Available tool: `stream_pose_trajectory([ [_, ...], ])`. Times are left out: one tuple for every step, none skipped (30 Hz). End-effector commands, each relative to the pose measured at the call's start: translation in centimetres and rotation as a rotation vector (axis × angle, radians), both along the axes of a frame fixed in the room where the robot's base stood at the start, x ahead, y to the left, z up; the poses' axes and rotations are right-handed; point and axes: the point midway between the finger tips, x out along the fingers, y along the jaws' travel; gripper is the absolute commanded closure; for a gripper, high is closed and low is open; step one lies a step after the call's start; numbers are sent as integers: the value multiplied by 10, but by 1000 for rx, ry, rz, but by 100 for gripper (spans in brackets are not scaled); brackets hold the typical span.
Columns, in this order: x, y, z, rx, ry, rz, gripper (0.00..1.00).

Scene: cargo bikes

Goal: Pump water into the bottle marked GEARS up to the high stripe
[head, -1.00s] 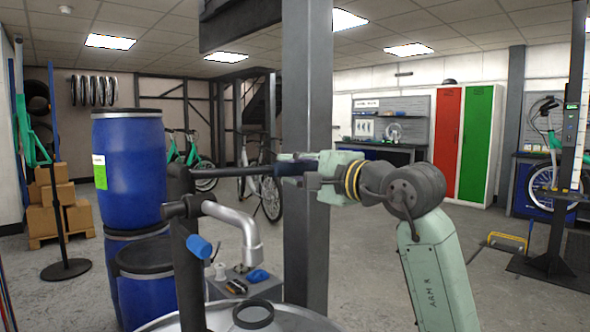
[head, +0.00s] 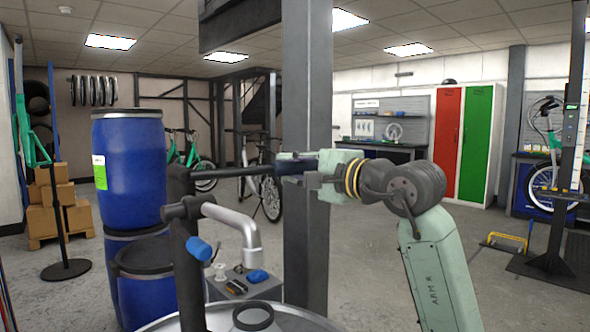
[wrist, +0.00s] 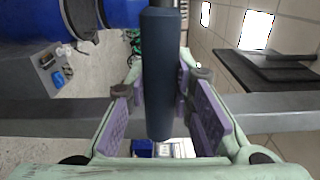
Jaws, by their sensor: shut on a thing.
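The pump has a dark column (head: 188,265), a silver bent spout (head: 238,222) and a dark lever (head: 240,171) that runs right, nearly level. My gripper (head: 297,166) is at the lever's right end. In the wrist view my gripper (wrist: 165,108) has its purple pads on either side of the lever's dark blue grip (wrist: 160,70) and is shut on it. The spout's mouth points down above the drum top (head: 290,318). I cannot make out a bottle marked GEARS, a stripe or any water in either view.
Blue drums (head: 130,170) stand at the left. A grey post (head: 307,240) rises close behind my gripper. A grey tray (head: 243,283) with small items sits behind the spout, and a dark ring (head: 253,316) lies on the drum top. Open floor lies at the right.

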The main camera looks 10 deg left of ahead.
Motion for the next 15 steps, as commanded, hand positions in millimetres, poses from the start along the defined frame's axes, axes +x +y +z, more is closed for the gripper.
stream_pose_trajectory([
  [0,-1,8,-14,-22,-5,100],
  [0,-1,11,-21,-33,-5,100],
  [0,-1,16,-32,-51,-5,100],
  [0,-1,20,-42,-65,-5,100],
  [0,-1,24,-53,-81,-6,100],
  [0,-1,31,-68,-105,-8,100],
  [-1,-1,36,-79,-124,-7,100],
  [-1,0,41,-93,-145,-7,100],
  [-2,0,48,-112,-171,-7,100],
  [-2,0,54,-125,-192,-7,100],
  [-3,1,59,-140,-216,-7,100],
  [-5,2,66,-159,-245,-8,100],
  [-6,3,72,-174,-267,-8,100],
  [-7,4,77,-188,-289,-7,100],
  [-10,5,84,-208,-319,-7,100],
])
